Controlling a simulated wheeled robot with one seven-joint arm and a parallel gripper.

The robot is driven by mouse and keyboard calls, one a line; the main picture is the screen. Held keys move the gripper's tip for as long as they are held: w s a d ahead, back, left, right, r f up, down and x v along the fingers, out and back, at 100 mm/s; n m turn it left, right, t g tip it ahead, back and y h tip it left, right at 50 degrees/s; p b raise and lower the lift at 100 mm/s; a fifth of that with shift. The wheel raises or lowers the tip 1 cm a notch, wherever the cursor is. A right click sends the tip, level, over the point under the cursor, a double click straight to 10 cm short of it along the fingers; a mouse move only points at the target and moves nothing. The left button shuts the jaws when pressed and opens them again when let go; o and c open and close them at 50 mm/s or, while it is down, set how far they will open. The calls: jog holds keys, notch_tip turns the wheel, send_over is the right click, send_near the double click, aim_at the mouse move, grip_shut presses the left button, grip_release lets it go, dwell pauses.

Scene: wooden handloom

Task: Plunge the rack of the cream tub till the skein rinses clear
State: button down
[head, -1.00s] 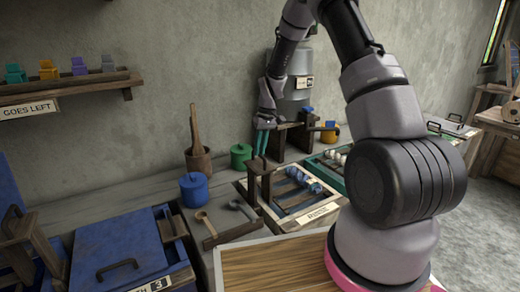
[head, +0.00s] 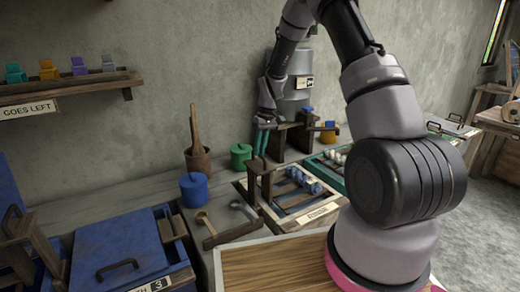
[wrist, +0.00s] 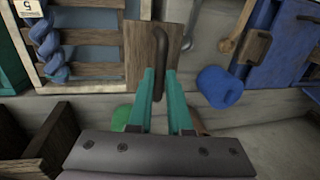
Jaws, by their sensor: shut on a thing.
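The cream tub (head: 314,213) stands on the bench in the head view, its label too small to read surely. Its slatted wooden rack (wrist: 88,9) carries a twisted blue skein (head: 304,180), which also shows at the upper left of the wrist view (wrist: 47,42). An upright wooden handle post (head: 254,182) rises at the rack's left end. My gripper (head: 261,142), with teal fingers, is at the top of this post. In the wrist view my gripper (wrist: 167,88) is shut on the dark rack handle (wrist: 186,30).
A green-rimmed tub (head: 322,165) with pale skeins stands beyond. A blue pot (head: 194,190), green pot (head: 240,156) and wooden crock (head: 198,160) stand left of my gripper. A blue lidded vat (head: 118,250) is at front left. A wooden stand (head: 291,140) is close right.

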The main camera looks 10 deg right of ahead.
jog(key=shift+w+r, duration=0.1)
jog(key=shift+r, duration=1.55)
jog(key=c, duration=0.8)
grip_release()
jog(key=shift+c, duration=0.2)
notch_tip(320, 180, up, 11)
jog(key=d, duration=0.2)
jog(key=shift+w+f, duration=0.2)
jog(key=shift+w, duration=0.05)
